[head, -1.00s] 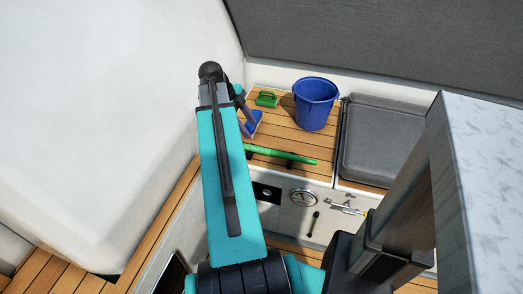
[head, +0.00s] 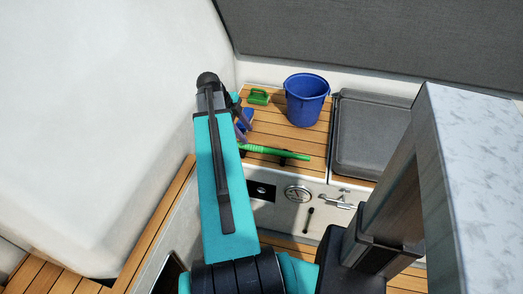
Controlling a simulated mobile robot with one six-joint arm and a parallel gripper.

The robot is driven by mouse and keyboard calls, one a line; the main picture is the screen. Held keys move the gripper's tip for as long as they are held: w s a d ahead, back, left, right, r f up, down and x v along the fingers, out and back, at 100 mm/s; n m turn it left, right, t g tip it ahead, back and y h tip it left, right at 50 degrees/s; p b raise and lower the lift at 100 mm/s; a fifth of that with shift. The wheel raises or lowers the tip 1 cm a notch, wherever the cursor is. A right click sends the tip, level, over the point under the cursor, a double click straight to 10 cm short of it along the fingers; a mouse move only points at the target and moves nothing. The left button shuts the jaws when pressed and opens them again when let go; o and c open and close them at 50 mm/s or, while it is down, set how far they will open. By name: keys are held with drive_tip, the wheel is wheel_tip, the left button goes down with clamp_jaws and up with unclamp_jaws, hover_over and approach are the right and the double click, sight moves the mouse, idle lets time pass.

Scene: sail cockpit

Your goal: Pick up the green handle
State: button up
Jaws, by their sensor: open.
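The long green handle (head: 273,152) lies across the front of the slatted wooden bench, near its front edge. Its left end runs behind my teal arm in the head view. My gripper (head: 243,127) shows only in part, just right of the arm's far end. It is open, above the bench, to the upper left of the handle's visible part and apart from it. The arm hides much of the gripper, and its exact height over the bench cannot be told.
A blue bucket (head: 307,99) and a small green brush-like item (head: 258,96) stand behind the handle. A blue item (head: 249,115) is partly hidden beside the gripper. A grey cushion (head: 370,135) lies right. The bench front carries a round gauge (head: 298,194).

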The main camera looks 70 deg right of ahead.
sight(255, 147)
drive_tip(key=shift+x, duration=1.9)
drive_tip(key=shift+f, duration=0.1)
drive_tip(key=shift+s+f, duration=0.3)
drive_tip(key=shift+f, duration=0.25)
drive_tip(key=shift+x, duration=1.85)
drive_tip(key=shift+a, duration=0.15)
drive_tip(key=shift+w, duration=0.1)
clamp_jaws()
